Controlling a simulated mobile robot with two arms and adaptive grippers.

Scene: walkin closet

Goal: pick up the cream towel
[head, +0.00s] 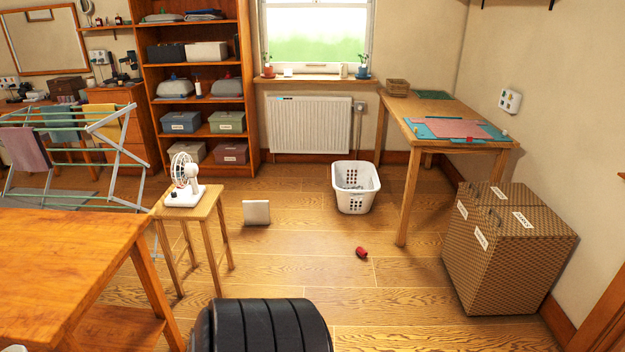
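I cannot make out a cream towel for certain. A drying rack (70,165) at the left holds a mauve cloth (27,148), a green-blue cloth (64,118) and a pale yellow cloth (107,122) that is partly hidden by the rack's bars. A small off-white square thing (256,212) is on the floor right of the stool; I cannot tell what it is. The white laundry basket (355,203) holds something greyish, too small to tell. Neither of my grippers is in view.
A wooden table (60,255) fills the lower left. A stool (196,215) bears a white fan (186,180). A red thing (361,252) lies on the floor. A wicker hamper (505,255) and a work table (440,112) stand right. The middle floor is mostly clear.

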